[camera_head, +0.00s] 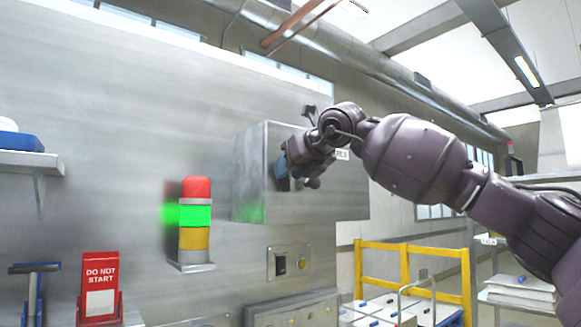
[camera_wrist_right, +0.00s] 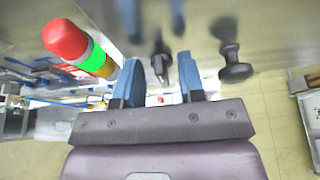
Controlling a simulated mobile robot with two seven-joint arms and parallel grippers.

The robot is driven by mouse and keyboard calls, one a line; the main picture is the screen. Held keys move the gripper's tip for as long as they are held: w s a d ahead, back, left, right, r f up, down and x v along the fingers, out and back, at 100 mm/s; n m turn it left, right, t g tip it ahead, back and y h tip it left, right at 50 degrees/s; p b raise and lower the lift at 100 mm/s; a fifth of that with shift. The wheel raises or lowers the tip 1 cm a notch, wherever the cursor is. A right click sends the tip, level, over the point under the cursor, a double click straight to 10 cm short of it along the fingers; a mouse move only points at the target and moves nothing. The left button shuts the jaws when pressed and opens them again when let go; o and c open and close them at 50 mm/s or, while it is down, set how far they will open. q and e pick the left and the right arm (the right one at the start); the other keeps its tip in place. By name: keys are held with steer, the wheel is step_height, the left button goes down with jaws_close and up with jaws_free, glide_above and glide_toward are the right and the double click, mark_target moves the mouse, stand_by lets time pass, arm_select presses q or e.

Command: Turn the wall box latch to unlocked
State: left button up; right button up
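The grey metal wall box (camera_head: 345,195) is mounted on the wall panel in the head view, its door closed as far as I can see. My right gripper (camera_head: 283,169) is at the box, its arm hiding part of the front. In the right wrist view my right gripper (camera_wrist_right: 160,82) has its two blue fingers apart. A dark latch-like part (camera_wrist_right: 160,66) shows between and beyond the fingertips, with gaps on both sides. I cannot tell its turn position. A dark round knob (camera_wrist_right: 232,66) sticks out to the right of the fingers. My left gripper is not in view.
A red, green and yellow signal light (camera_head: 195,215) stands on a bracket left of the box, its green part lit. A switch plate (camera_head: 288,263) is below the box. A red "DO NOT START" sign (camera_head: 100,290) stands lower left. A yellow frame rack (camera_head: 412,250) is lower right.

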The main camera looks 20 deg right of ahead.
jaws_close()
steer(key=shift+w, duration=0.1)
stand_by(0.4)
steer(key=shift+w+d+f+m+t+y+b, duration=0.1)
steer(key=shift+d+f+m+y+b, duration=0.3)
steer(key=shift+m+y+b, duration=1.25)
steer(key=shift+w+d+f+m+t+y+p, duration=0.15)
steer(key=shift+d+f+m+y, duration=0.45)
steer(key=shift+m, duration=2.3)
steer(key=shift+w+d+f+m+t+y+b, duration=0.2)
steer(key=shift+m+y+b, duration=0.6)
steer(key=shift+m+y, duration=1.05)
steer(key=shift+s+f+m+h, duration=0.1)
steer(key=shift+m+h, duration=0.3)
